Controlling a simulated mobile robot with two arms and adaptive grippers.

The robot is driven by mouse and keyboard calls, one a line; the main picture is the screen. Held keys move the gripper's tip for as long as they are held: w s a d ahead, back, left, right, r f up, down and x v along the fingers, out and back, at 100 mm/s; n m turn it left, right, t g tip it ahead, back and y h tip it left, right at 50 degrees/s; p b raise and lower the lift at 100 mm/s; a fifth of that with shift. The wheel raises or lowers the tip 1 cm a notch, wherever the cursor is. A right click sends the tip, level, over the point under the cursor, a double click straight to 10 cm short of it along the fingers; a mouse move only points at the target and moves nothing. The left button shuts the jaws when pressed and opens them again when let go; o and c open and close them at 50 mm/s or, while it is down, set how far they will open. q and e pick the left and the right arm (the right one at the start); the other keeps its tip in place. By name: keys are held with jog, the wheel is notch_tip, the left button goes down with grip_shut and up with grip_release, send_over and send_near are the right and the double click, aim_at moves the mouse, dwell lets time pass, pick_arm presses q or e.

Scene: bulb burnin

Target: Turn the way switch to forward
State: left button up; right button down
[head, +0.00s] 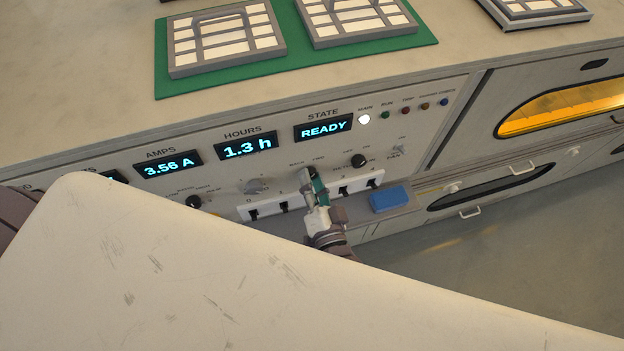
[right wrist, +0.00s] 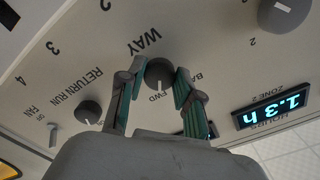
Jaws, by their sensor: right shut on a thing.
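The way switch is a dark round knob (right wrist: 159,74) on the sloping panel, seen upside down in the right wrist view. My right gripper (right wrist: 157,86) is shut on it, one finger on each side. A pale mark on the knob appears to point toward the FWD label; the BACK label is partly covered by a finger. In the head view my right gripper (head: 315,187) is at the panel below the BACK and FWD labels and hides most of the knob. My left gripper is not in view.
Displays reading READY (head: 324,128) and 1.3 h (head: 247,146) sit above. The return run knob (right wrist: 88,112) is close beside the gripper. A white socket strip (head: 254,211) and a blue block (head: 390,199) are below. My own pale arm link covers the lower left.

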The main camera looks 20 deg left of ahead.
dwell(0.4)
jog(key=c, duration=0.8)
grip_release()
jog(key=shift+o, duration=0.2)
jog(key=v, duration=1.2)
